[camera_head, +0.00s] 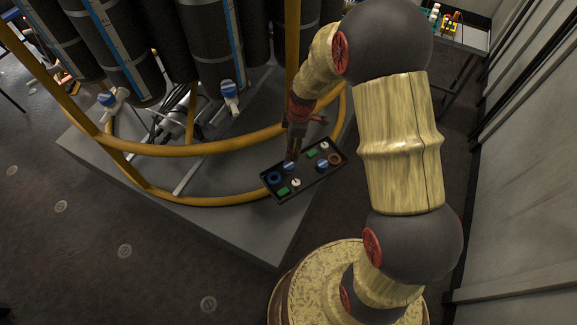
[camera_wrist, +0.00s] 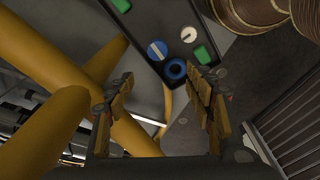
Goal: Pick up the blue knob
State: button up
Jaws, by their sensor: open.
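A blue knob (camera_head: 289,167) with a pale stripe sits in the left part of a dark tray, close to a blue ring (camera_head: 273,178). A second blue knob (camera_head: 322,167) is further right in the same tray. In the wrist view, one blue knob (camera_wrist: 157,50) with a white stripe shows beyond my fingers, beside the blue ring (camera_wrist: 176,69).
The dark tray (camera_head: 305,184) also holds green blocks (camera_head: 283,191), white discs (camera_head: 296,182) and an orange ring (camera_head: 335,158). Yellow pipes (camera_head: 235,144) curve close behind and beside it. Dark cylinders with blue-handled valves (camera_head: 229,89) stand at the back left.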

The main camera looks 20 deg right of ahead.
jog(key=n, duration=0.1)
send_over(289, 165)
jog(key=f, duration=0.7)
jog(key=shift+s+d+f+b, duration=0.3)
jog(key=shift+s+f+b, duration=0.05)
jog(key=shift+f+b, duration=0.05)
jog(key=f, duration=0.1)
jog(key=f+b, duration=0.1)
jog(key=f, duration=0.1)
jog(key=w+f+b, duration=0.1)
jog(key=f, duration=0.1)
jog(key=shift+a, duration=0.2)
jog(key=c, duration=0.3)
jog(key=c, duration=0.8)
jog(key=shift+r, duration=0.1)
jog(key=shift+c, duration=0.3)
